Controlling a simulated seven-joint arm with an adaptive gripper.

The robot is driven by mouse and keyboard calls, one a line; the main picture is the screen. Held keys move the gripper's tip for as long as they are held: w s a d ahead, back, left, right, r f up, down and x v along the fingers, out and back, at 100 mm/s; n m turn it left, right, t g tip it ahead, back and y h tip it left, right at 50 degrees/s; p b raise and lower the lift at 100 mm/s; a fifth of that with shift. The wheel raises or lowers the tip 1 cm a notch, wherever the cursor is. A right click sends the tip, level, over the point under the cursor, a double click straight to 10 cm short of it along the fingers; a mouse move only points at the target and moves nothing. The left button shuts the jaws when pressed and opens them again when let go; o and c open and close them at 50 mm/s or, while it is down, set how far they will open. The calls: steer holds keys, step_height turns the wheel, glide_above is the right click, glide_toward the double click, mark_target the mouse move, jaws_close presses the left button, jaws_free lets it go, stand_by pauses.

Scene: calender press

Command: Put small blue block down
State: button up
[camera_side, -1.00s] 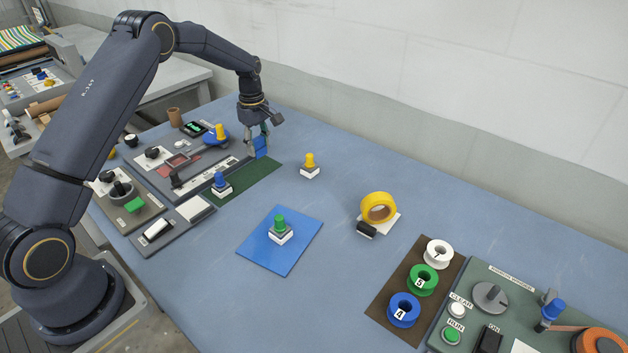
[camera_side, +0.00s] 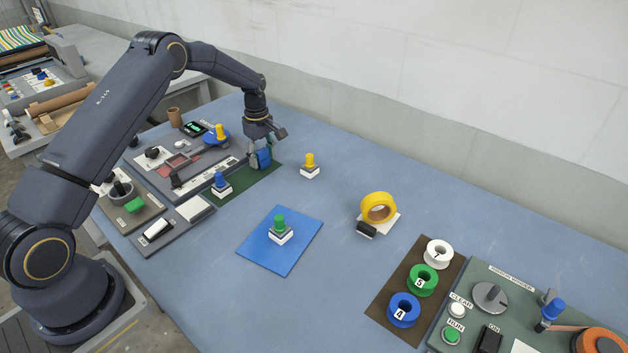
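The small blue block (camera_side: 262,158) is at the far end of the dark green mat (camera_side: 250,180). My gripper (camera_side: 261,156) points down with its fingers on either side of the block, and looks shut on it. The block is low, at or just above the mat; I cannot tell whether it touches. The fingers hide part of the block.
A blue-knobbed white piece (camera_side: 221,184) stands at the mat's near left end. A grey panel (camera_side: 150,170) lies left of the mat. A yellow-knobbed white piece (camera_side: 310,167) stands to the right. A blue mat (camera_side: 262,255) holds a green-knobbed piece (camera_side: 280,230).

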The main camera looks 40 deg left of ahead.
mark_target(261, 150)
steer(key=shift+o, duration=0.3)
step_height(261, 150, up, 12)
steer(key=s+d+r+m+t, duration=0.1)
steer(key=s+d+r+m, duration=0.3)
steer(key=r, duration=0.4)
steer(key=s+d+r+m+t, duration=0.1)
steer(key=s+d+r+m, duration=0.2)
steer(key=s+d+r, duration=0.3)
steer(key=s+d+m+t, duration=0.1)
steer(key=s+d+m, duration=0.2)
steer(key=s, duration=0.8)
steer(key=s+d+r+m+t, duration=0.1)
steer(key=s+d+m+t, duration=0.1)
steer(key=s+m, duration=0.6)
steer(key=s+d, duration=0.1)
steer(key=s, duration=0.2)
steer(key=shift+s+d+t, duration=0.25)
steer(key=shift+d+t, duration=0.05)
steer(key=shift+d, duration=0.1)
